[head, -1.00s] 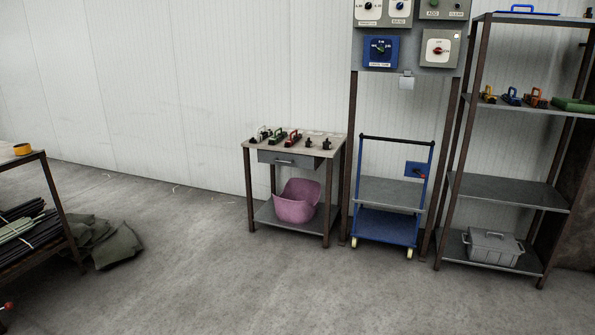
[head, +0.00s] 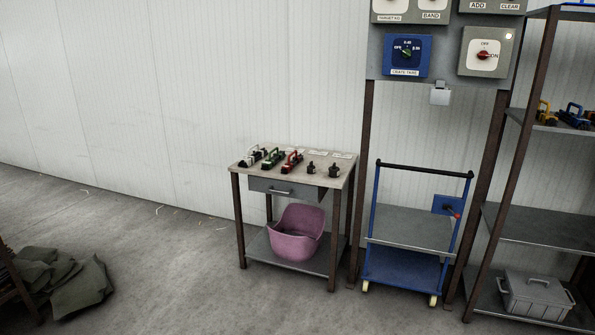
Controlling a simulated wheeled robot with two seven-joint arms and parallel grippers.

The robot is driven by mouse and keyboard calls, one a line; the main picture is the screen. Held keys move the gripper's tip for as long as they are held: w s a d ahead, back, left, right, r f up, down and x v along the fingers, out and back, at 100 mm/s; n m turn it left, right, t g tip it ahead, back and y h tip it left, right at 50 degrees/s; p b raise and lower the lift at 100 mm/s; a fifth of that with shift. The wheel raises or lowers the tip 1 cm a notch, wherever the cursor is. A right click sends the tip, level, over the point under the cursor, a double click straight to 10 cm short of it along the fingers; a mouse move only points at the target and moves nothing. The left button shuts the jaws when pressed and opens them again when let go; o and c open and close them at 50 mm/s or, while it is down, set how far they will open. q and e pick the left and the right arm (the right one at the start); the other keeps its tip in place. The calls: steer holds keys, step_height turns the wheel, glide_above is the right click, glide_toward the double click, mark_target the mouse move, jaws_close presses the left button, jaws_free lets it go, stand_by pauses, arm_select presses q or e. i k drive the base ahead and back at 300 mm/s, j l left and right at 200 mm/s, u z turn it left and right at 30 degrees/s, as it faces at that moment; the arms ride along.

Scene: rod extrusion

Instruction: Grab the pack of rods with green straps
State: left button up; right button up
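No pack of rods with green straps shows in the head view now. At the far left edge only a dark leg of a rack or table (head: 14,272) is in view, and whatever it bears is out of the picture. Neither of my grippers is in view.
Dark green cloth (head: 72,282) lies on the floor at left. A small table (head: 236,165) holds several tools, with a pink tub (head: 296,236) on its lower shelf. A blue cart (head: 400,267) stands under control boxes (head: 407,57), beside a shelf rack (head: 535,222). The middle floor is clear.

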mark_target(268, 164)
steer(key=i, duration=3.85)
